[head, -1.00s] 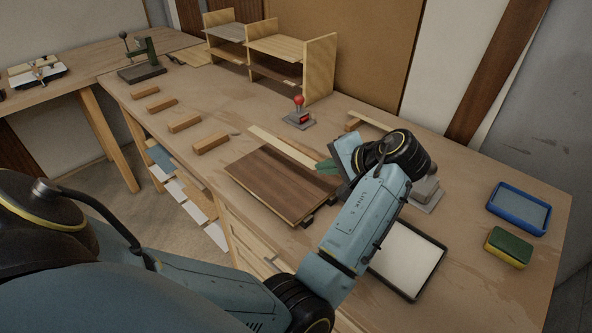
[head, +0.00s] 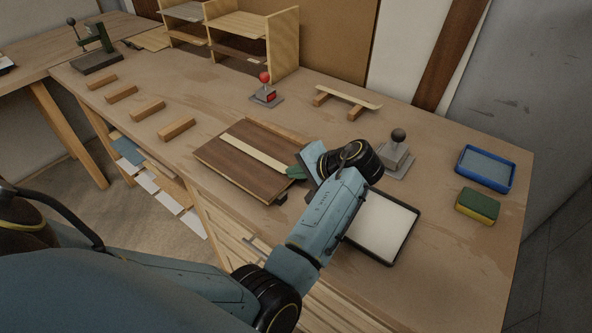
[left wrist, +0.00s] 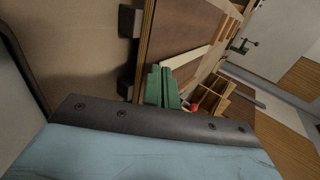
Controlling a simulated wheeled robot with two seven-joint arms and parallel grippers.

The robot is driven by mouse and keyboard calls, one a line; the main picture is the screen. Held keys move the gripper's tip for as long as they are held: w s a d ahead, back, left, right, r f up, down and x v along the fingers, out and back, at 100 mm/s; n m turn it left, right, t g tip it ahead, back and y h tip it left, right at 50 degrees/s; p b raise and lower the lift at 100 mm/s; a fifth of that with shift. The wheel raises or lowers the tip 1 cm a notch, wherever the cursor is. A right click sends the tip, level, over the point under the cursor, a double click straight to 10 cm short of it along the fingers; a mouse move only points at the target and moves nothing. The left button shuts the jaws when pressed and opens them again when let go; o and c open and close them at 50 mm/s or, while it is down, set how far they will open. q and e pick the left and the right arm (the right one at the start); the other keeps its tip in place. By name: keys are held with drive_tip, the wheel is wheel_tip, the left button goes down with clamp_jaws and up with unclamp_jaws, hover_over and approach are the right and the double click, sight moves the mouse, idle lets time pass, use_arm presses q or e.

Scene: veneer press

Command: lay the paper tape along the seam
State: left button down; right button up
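The paper tape (head: 254,152) is a long pale strip across the middle of the brown veneer panel (head: 225,165). I cannot tell whether it touches the panel or hangs just above it. My left gripper (head: 295,172) has green fingers, shut on the tape's near right end, at the panel's right edge. In the left wrist view the green fingers (left wrist: 161,88) show with the pale tape (left wrist: 188,62) running out from them over the brown panel (left wrist: 178,28). The seam is not distinct; the tape may cover it. My right gripper is not in view.
A red-knobbed device (head: 265,92) stands behind the panel, a grey-knobbed one (head: 396,155) right of my gripper. A pale strip (head: 350,97) rests on wooden blocks. A dark-rimmed white tray (head: 385,227), blue tray (head: 459,166) and sponge (head: 478,206) are at right. Wooden blocks (head: 148,111) line the left.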

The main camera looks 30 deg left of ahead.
use_arm(q)
drive_tip(key=shift+f, duration=0.15)
drive_tip(key=c, duration=1.7)
unclamp_jaws()
drive_tip(key=shift+d+r, duration=0.15)
drive_tip(key=shift+r, duration=0.3)
drive_tip(key=p+v, duration=0.5)
drive_tip(key=v, duration=0.2)
drive_tip(key=shift+f, duration=0.1)
